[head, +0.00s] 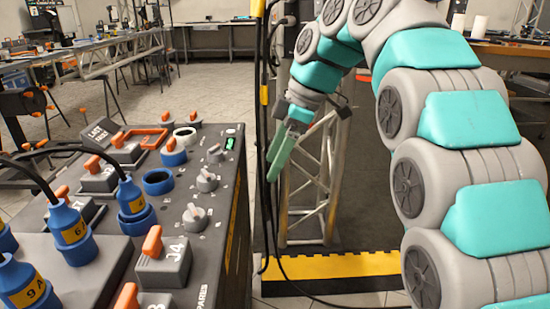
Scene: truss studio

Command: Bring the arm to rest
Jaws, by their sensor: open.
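My grey and teal arm comes in from the right edge, arches over the top and bends down at the middle. My gripper (279,160) hangs at its end, pointing down and slightly left. Its fingers are seen nearly edge-on, so the gap between them hardly shows. No object shows in it. It appears to the right of the console (215,235), in front of a metal truss stand (333,180), with dark cables close on its left.
The console carries blue plugs (71,222), several orange-handled grey blocks (163,258) and grey knobs (195,217). Dark cables (263,120) hang beside my gripper. A yellow-black strip (340,264) edges the dark floor mat. Tables stand behind left and right; open floor lies between.

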